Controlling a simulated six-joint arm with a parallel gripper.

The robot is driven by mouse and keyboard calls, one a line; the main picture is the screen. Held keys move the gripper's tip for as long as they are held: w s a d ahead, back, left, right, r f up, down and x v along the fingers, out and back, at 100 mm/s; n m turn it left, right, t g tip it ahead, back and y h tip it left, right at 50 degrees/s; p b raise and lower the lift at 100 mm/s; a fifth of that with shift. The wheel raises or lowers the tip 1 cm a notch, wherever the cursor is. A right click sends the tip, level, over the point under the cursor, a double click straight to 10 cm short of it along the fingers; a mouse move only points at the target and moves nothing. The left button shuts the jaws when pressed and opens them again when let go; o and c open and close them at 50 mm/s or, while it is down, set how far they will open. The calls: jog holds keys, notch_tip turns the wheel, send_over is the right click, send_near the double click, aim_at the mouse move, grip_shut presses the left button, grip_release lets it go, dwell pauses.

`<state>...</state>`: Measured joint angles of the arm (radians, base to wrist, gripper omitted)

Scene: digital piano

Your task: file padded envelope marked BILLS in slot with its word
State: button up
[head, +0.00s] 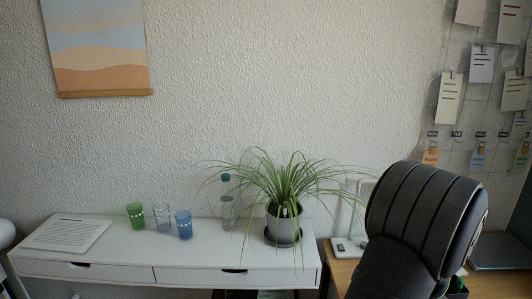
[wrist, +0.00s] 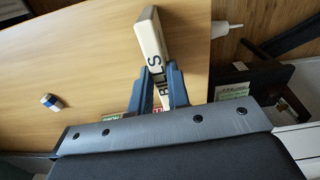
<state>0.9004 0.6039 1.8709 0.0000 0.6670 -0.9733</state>
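In the wrist view my gripper (wrist: 160,88) has blue-grey fingers on both sides of a narrow off-white padded envelope (wrist: 152,38). The fingers are shut on it. Large black letters show on its face, an S and part of the word below it; the rest is hidden by the fingers. The envelope stands out beyond the fingertips over a wooden desk top (wrist: 80,55). Small patches of green and red show beside the gripper's base, too covered to read. The slots with words cannot be made out. In the head view my dark arm hides the gripper and envelope.
A blue and white block (wrist: 50,101) lies on the desk. A white plug-like piece (wrist: 226,29) is near the desk's edge. In the head view a white side table (head: 130,255) holds cups, a bottle (head: 227,208) and a potted plant (head: 284,222). Cards (head: 449,98) hang at right.

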grip_shut()
jog(key=shift+r, duration=0.3)
notch_tip(320, 180, up, 10)
jog(key=shift+r, duration=0.2)
dwell(0.4)
jog(key=w+d+r, duration=0.2)
jog(key=w, duration=1.9)
notch_tip(320, 180, down, 11)
jog(key=shift+s, duration=0.15)
